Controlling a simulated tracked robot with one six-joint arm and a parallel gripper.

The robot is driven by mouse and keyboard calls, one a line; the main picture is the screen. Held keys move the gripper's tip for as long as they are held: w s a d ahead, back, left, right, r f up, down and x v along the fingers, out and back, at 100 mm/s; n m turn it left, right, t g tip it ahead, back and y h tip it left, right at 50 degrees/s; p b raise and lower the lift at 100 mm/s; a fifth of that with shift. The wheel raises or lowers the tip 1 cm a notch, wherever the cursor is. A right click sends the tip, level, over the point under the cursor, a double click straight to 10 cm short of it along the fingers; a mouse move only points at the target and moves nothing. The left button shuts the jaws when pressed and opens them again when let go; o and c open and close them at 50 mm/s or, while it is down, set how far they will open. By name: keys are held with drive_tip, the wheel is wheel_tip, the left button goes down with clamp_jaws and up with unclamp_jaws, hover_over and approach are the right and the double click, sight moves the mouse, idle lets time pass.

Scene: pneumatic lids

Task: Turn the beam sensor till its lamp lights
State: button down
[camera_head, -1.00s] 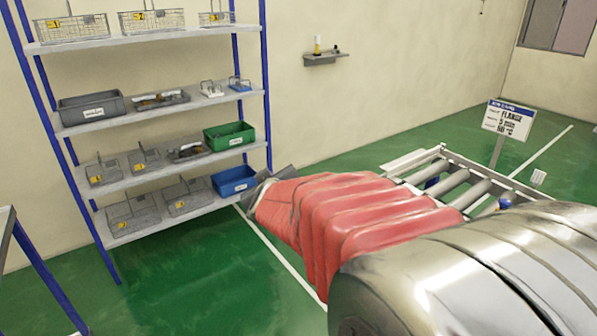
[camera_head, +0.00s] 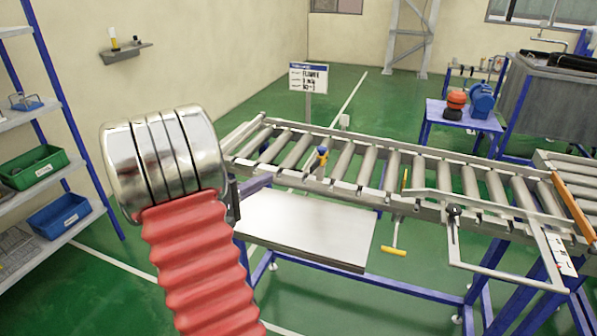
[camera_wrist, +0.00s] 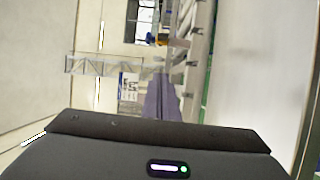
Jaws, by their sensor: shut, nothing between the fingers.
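A small blue and yellow device (camera_head: 321,160), which looks like the beam sensor, stands on the near rail of the roller conveyor (camera_head: 375,192). It also shows near the top of the wrist view (camera_wrist: 157,40). No lit lamp can be made out on it. A small pale plate (camera_head: 344,121) stands across the rollers at the far rail. My gripper (camera_wrist: 160,128) fills the bottom of the wrist view as a dark block, shut and empty, apart from the device. In the head view my arm hides most of the gripper.
A grey shelf plate (camera_head: 305,230) juts out below the near rail. A yellow T-handle (camera_head: 394,250) hangs beneath the conveyor. A sign (camera_head: 308,78) stands behind it. A rack with a green bin (camera_head: 35,168) and a blue bin (camera_head: 66,215) is at left.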

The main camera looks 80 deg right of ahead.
sight(318, 163)
drive_tip(key=shift+s+d, duration=0.1)
drive_tip(key=shift+s, duration=0.05)
drive_tip(key=s+d, duration=0.7)
drive_tip(key=s, duration=0.1)
drive_tip(key=shift+s+d, duration=0.2)
drive_tip(key=shift+d, duration=0.1)
idle(0.6)
drive_tip(key=shift+f, duration=0.1)
drive_tip(key=shift+s+a, duration=0.2)
drive_tip(key=shift+s, duration=0.3)
drive_tip(key=shift+s+a, duration=0.15)
drive_tip(key=shift+s, duration=0.35)
